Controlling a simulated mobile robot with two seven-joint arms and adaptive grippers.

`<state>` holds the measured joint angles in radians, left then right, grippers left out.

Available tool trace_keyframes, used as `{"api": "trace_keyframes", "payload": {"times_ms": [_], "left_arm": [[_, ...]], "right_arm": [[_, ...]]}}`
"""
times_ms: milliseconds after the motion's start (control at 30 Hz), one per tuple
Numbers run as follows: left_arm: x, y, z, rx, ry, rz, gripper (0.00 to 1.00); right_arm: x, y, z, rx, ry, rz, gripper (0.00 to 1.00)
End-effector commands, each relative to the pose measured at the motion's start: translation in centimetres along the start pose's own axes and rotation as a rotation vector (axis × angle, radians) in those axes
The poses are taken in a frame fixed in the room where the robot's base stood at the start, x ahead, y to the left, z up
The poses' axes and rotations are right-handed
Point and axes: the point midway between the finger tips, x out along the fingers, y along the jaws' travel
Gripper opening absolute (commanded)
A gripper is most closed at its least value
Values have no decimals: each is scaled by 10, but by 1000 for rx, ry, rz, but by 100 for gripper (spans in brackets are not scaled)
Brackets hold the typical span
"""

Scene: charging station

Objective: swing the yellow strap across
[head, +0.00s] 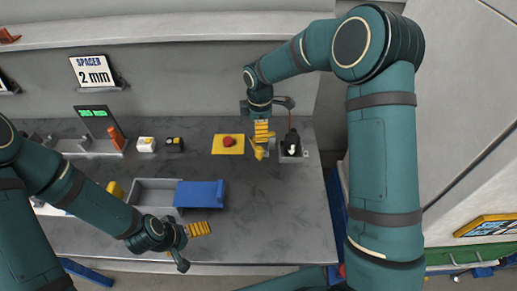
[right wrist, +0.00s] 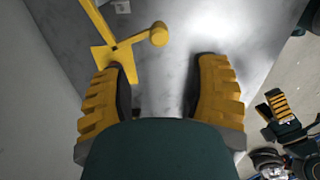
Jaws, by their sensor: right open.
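The yellow strap (head: 258,151) is a small yellow bar with a round knob, at the back right of the bench in the head view. In the right wrist view the strap (right wrist: 121,46) lies at the upper left, its knob at its right end. My right gripper (head: 263,130) is open and empty, with its fingers close by the strap. In the right wrist view the gripper (right wrist: 162,78) shows a wide gap, the strap beyond the left finger. My left gripper (head: 198,229) is over the front of the bench; its finger gap cannot be made out.
A black item in a grey holder (head: 290,148) stands just right of the strap. A yellow plate with a red button (head: 228,141) is to its left. A grey bin (head: 153,196) with a blue part (head: 200,194) lies at front left. The bench's right middle is clear.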

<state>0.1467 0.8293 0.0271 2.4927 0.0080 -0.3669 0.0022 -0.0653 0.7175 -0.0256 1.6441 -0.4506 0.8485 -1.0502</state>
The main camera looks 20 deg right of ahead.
Motion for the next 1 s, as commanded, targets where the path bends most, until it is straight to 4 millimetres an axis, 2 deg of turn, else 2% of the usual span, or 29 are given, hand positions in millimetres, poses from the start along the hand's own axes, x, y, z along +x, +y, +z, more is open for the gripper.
{"api": "trace_keyframes", "payload": {"times_ms": [300, 500, 700, 1000], "left_arm": [[2, 0, 0, 0, 1, 0, 98], [2, -1, 0, 0, 1, 0, 98], [2, -1, 0, 0, 1, 0, 98], [2, -1, 0, 0, 1, 0, 98]], "right_arm": [[65, -1, 0, 0, -2, -5, 61], [97, -1, 0, 0, -1, -3, 61], [114, 0, 0, 1, -1, -1, 61], [118, 0, 0, 1, 0, 0, 61]]}}
